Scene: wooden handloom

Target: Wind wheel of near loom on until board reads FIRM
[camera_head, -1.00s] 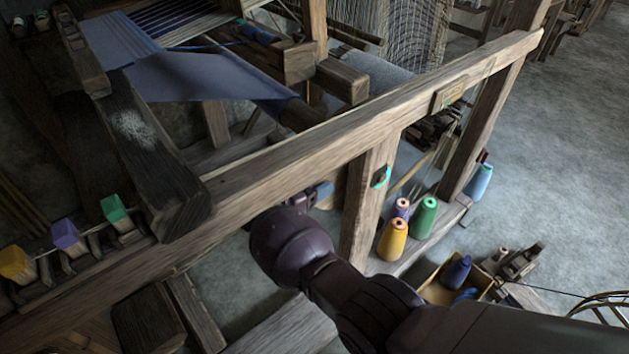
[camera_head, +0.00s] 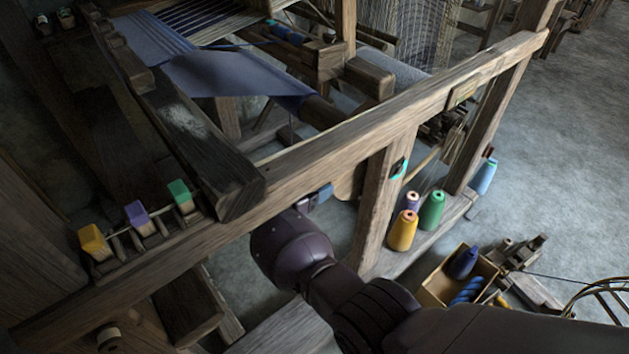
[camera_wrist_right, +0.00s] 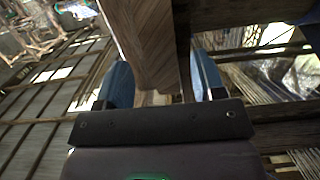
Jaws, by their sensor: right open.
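The near loom's wooden frame (camera_head: 300,146) crosses the head view, with blue cloth (camera_head: 236,76) behind its rail. No wheel can be made out clearly; a rounded brown edge (camera_head: 348,184) shows below the rail, mostly hidden. A small plaque (camera_head: 462,93) sits on the rail, its lettering too small to read. My right gripper (camera_head: 318,197) is under the rail, partly hidden by my wrist. In the right wrist view my right gripper (camera_wrist_right: 162,78) is open, blue fingers on either side of a wooden bar (camera_wrist_right: 145,40). I cannot tell whether they touch it. My left gripper is out of view.
A post (camera_head: 378,205) with a teal-ringed dark disc (camera_head: 399,168) stands right of my right gripper. Yarn cones (camera_head: 403,231) stand on the lower beam. A box of yarn (camera_head: 436,284) lies on the floor. Coloured blocks (camera_head: 137,214) line the left rail.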

